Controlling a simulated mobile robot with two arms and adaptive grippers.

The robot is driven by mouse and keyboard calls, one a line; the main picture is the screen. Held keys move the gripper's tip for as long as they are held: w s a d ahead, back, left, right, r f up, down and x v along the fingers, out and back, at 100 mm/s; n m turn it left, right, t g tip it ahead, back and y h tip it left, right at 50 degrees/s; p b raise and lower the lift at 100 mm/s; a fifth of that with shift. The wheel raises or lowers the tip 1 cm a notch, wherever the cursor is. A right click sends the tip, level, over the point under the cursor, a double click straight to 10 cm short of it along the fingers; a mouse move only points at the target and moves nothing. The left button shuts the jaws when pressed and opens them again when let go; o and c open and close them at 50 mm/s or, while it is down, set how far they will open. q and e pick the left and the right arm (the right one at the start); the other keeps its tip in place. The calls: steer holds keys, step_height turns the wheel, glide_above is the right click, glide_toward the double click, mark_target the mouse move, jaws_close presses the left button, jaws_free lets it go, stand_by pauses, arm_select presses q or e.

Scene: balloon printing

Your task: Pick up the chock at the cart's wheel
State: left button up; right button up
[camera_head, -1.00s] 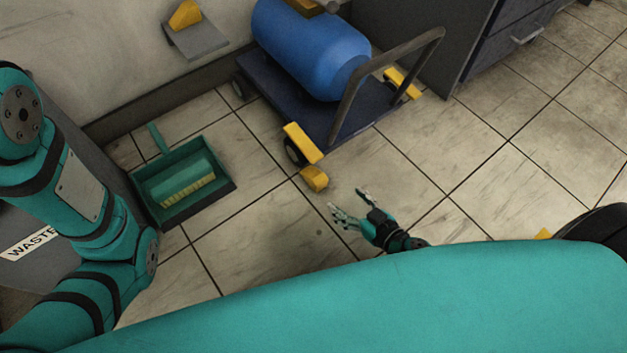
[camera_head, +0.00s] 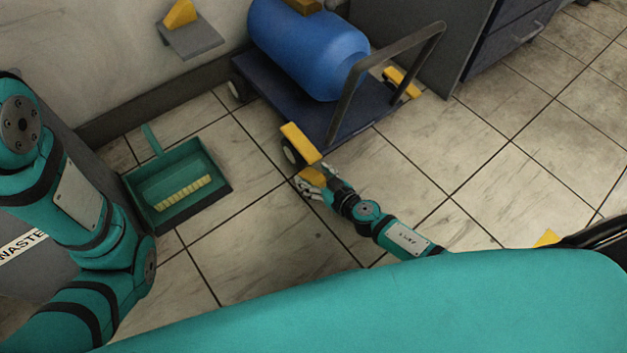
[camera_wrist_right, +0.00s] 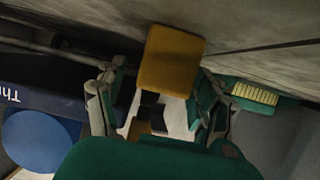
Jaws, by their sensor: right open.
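The yellow chock (camera_head: 312,177) lies on the tiled floor just in front of the near wheel (camera_head: 291,151) of the dark blue cart (camera_head: 275,88). My right gripper (camera_head: 313,182) has reached it and is open, with its fingers around the chock; contact cannot be told. In the right wrist view the chock (camera_wrist_right: 171,60) sits between the two spread fingertips of the right gripper (camera_wrist_right: 160,85). My left arm shows at the left of the head view, but its gripper is out of view.
A blue cylinder (camera_head: 305,50) lies on the cart. A green dustpan (camera_head: 222,191) with a brush stands on the floor to the left. A wall shelf (camera_head: 190,40) holds another yellow wedge (camera_head: 180,14).

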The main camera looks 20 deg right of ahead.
steer(key=shift+w+a+f, duration=0.15)
steer(key=shift+w, duration=0.1)
steer(key=c, duration=1.4)
